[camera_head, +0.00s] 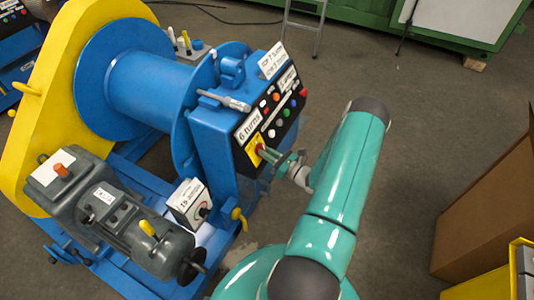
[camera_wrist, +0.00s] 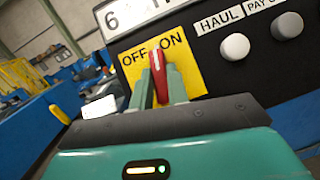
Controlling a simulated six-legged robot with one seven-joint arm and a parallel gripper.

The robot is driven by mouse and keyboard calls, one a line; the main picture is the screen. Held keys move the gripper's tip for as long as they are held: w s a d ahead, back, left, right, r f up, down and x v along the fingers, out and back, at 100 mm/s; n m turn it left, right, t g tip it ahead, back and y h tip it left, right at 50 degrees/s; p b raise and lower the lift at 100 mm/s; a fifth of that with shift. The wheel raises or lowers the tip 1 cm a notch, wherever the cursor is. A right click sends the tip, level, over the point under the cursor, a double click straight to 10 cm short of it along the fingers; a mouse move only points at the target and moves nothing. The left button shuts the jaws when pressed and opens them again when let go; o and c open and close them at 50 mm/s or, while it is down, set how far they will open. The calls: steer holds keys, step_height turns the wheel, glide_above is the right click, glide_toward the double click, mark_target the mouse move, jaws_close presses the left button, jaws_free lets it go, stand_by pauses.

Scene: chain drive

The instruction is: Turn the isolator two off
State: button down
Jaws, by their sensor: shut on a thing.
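The isolator is a red handle (camera_wrist: 157,75) on a yellow plate (camera_wrist: 187,72) marked OFF on the left and ON on the right. The handle's tip stands between the two words, nearly upright on the plate. The yellow plate also shows in the head view (camera_head: 252,148), at the lower left of the black panel. My gripper (camera_wrist: 160,92) is shut on the red handle, one finger on each side. In the head view my gripper (camera_head: 268,156) reaches the panel from the right and partly hides the handle. No number for this isolator is readable.
The black panel holds several push buttons; a white HAUL button (camera_wrist: 235,46) and a grey PAY OUT button (camera_wrist: 288,25) sit close right of the plate. A "6 turns" label (camera_head: 249,124) is above. A cardboard box (camera_head: 485,205) stands at right.

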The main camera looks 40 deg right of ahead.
steer(key=n+y, duration=0.1)
steer(key=n, duration=0.1)
steer(key=n+g+y, duration=0.1)
steer(key=n+y, duration=0.1)
steer(key=n, duration=0.1)
steer(key=n+g+y, duration=0.1)
steer(key=n+y, duration=0.1)
steer(key=n, duration=0.1)
steer(key=shift+d, duration=0.25)
steer(key=n+g+y, duration=0.1)
steer(key=n+g, duration=0.1)
steer(key=n, duration=0.2)
steer(key=n+g+y, duration=0.2)
steer(key=n, duration=0.1)
steer(key=shift+w+d+n, duration=0.1)
steer(key=shift+d+n, duration=0.05)
steer(key=shift+n, duration=0.25)
steer(key=c, duration=1.4)
jaws_free()
steer(key=shift+r, duration=0.1)
steer(key=shift+o, duration=0.2)
steer(key=v, duration=1.3)
steer(key=shift+s+d, duration=0.25)
steer(key=shift+d, duration=0.05)
